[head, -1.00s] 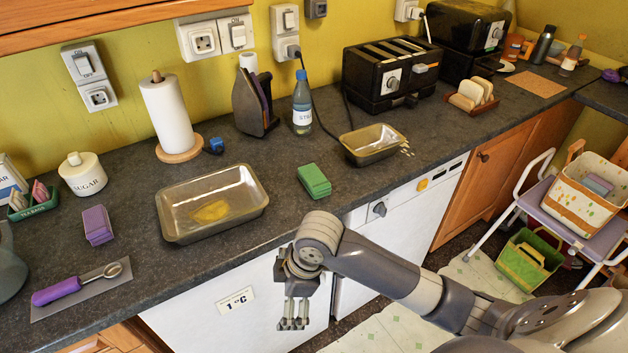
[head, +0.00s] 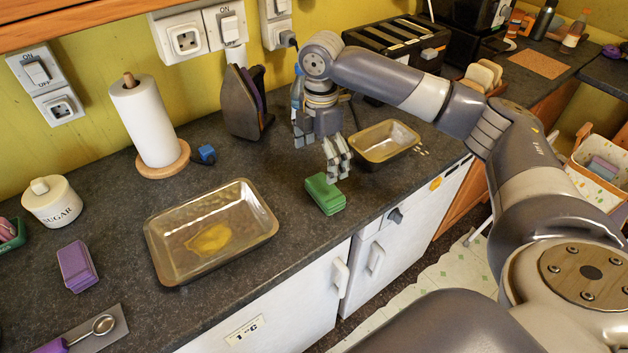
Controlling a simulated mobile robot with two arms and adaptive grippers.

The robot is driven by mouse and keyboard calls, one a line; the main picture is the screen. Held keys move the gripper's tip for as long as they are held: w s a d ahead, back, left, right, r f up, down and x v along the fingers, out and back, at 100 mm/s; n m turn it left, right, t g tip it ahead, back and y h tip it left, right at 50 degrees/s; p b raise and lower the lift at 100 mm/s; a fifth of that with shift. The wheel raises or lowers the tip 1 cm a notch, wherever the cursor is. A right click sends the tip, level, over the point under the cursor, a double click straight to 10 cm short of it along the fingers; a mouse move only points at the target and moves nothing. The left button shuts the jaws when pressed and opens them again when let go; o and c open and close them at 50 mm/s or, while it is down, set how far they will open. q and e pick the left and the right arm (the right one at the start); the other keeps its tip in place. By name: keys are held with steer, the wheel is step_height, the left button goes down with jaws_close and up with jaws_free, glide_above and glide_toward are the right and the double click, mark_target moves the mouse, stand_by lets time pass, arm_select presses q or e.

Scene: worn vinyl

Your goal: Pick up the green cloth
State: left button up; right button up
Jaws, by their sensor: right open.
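The green cloth (head: 325,196) is a small folded block lying on the dark worktop, between the large metal tray and the small metal tin. My right gripper (head: 338,172) points down just above the cloth's far right part. Its fingers are open, and I cannot tell whether they touch the cloth. It holds nothing. My left gripper does not show in the head view.
The large metal tray (head: 160,240) with a yellow patch lies left of the cloth. The small metal tin (head: 400,150) stands close on the right. An iron (head: 243,103) and a paper roll (head: 146,122) stand behind. A purple cloth (head: 77,266) lies at left.

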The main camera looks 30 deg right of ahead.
mark_target(321, 190)
steer(key=f, duration=0.1)
steer(key=s+f, duration=0.1)
steer(key=f, duration=0.2)
steer(key=shift+s+p, duration=0.35)
steer(key=shift+s, duration=0.05)
steer(key=shift+w+f, duration=0.2)
steer(key=shift+f, duration=0.1)
steer(key=f+p, duration=0.1)
steer(key=f, duration=0.3)
steer(key=shift+a+f+p, duration=0.2)
steer(key=shift+p, duration=0.2)
steer(key=shift+f, duration=0.25)
steer(key=shift+w+f, duration=0.1)
steer(key=shift+w, duration=0.05)
steer(key=shift+c, duration=0.8)
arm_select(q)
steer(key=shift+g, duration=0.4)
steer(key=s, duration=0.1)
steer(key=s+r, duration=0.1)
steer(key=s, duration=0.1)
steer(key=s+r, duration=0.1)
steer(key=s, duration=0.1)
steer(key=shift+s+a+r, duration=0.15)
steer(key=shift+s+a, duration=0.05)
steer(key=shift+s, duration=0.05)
arm_select(e)
steer(key=c, duration=0.5)
